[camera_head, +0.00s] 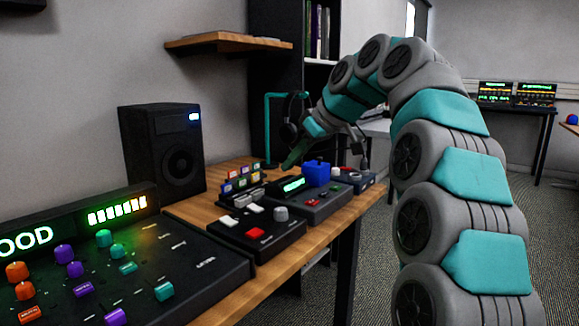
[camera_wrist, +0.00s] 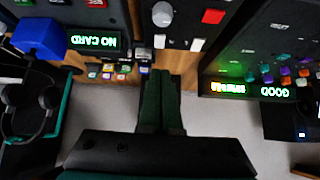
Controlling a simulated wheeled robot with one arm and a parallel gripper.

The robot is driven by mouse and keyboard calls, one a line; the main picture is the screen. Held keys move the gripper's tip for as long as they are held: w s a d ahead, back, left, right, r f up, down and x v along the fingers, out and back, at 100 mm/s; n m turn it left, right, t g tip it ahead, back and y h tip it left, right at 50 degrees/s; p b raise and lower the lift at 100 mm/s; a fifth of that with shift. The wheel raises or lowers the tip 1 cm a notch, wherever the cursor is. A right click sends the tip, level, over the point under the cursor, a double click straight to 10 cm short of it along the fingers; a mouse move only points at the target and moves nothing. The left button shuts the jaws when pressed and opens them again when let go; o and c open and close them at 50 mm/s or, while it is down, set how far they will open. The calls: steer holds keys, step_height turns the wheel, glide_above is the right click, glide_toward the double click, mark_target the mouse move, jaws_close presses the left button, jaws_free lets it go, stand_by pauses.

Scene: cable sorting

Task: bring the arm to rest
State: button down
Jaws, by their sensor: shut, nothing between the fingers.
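My gripper (camera_head: 292,160) is at the end of my raised, arched arm in the head view, above the back part of the wooden desk (camera_head: 215,207). Its dark green fingers also show in the wrist view (camera_wrist: 161,76), side by side and shut, with nothing between them. In the wrist view, the fingers reach toward the desk edge, beside a row of small coloured cards (camera_wrist: 112,72). I cannot tell the exact height of the fingertips above the desk.
A black speaker (camera_head: 163,152) stands left. A mixing console (camera_head: 120,262), a button box (camera_head: 249,228), a blue block (camera_head: 316,173) and a teal stand with headphones (camera_head: 270,125) are on or by the desk. A wooden shelf (camera_head: 228,42) hangs above. Open carpet lies right.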

steer(key=s+d+f+m+g+h, duration=0.2)
steer(key=s+d+f+m, duration=0.1)
steer(key=s+f, duration=0.8)
steer(key=s+d+f+m+g+h, duration=0.2)
steer(key=s+d+f+m, duration=0.2)
steer(key=s+f, duration=0.7)
steer(key=s+d+f+m+g+h, duration=0.2)
steer(key=s+d+f, duration=0.4)
steer(key=s, duration=1.6)
step_height(320, 180, down, 5)
steer(key=shift+f+m+g, duration=0.15)
steer(key=shift+m+g, duration=0.25)
steer(key=shift+m, duration=0.3)
steer(key=c, duration=1.6)
jaws_free()
